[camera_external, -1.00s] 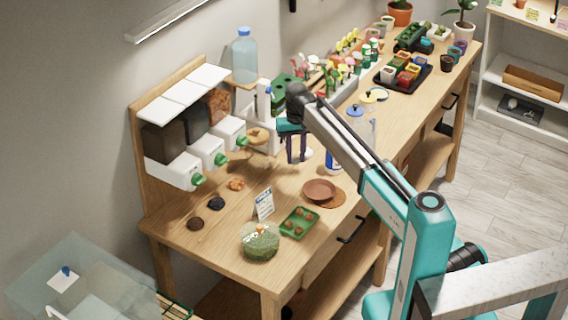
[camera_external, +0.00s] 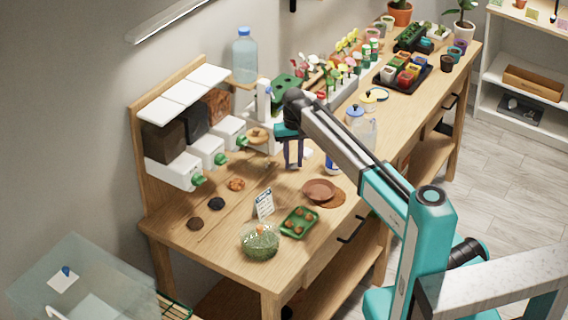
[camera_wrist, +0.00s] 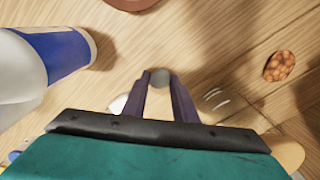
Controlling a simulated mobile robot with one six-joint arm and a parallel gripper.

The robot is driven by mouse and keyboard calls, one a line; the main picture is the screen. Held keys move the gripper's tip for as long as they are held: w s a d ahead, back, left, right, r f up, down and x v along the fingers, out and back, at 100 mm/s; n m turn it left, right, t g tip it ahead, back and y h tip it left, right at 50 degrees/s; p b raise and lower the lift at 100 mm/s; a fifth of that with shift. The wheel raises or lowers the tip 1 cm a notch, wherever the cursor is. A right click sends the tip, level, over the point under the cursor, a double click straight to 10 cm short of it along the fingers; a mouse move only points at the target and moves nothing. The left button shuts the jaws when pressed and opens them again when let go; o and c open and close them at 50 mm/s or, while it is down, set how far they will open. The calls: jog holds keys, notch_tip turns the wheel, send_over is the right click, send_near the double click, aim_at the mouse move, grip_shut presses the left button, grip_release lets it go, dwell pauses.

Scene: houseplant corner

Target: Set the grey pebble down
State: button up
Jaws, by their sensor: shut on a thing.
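The grey pebble (camera_wrist: 160,77) shows between my fingertips in the wrist view. My gripper (camera_wrist: 161,80) is shut on it. In the external view my gripper (camera_external: 293,166) points down over the wooden bench, right of the dispensers; the pebble is too small to make out there. I cannot tell whether the pebble touches the bench top (camera_wrist: 200,35).
A blue-and-white bottle (camera_wrist: 65,52) stands close left of my gripper in the wrist view. A terracotta saucer (camera_external: 319,190), an orange-brown pile (camera_external: 236,184), a green tray (camera_external: 299,223) and a glass terrarium (camera_external: 260,243) are nearby. Bare wood lies between them.

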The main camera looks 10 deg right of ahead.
aim_at(293, 164)
jog(key=shift+f, duration=0.25)
jog(key=shift+f, duration=0.1)
jog(key=o, duration=1)
notch_tip(293, 164, up, 12)
jog(key=shift+r+b, duration=0.15)
jog(key=shift+b, duration=1.1)
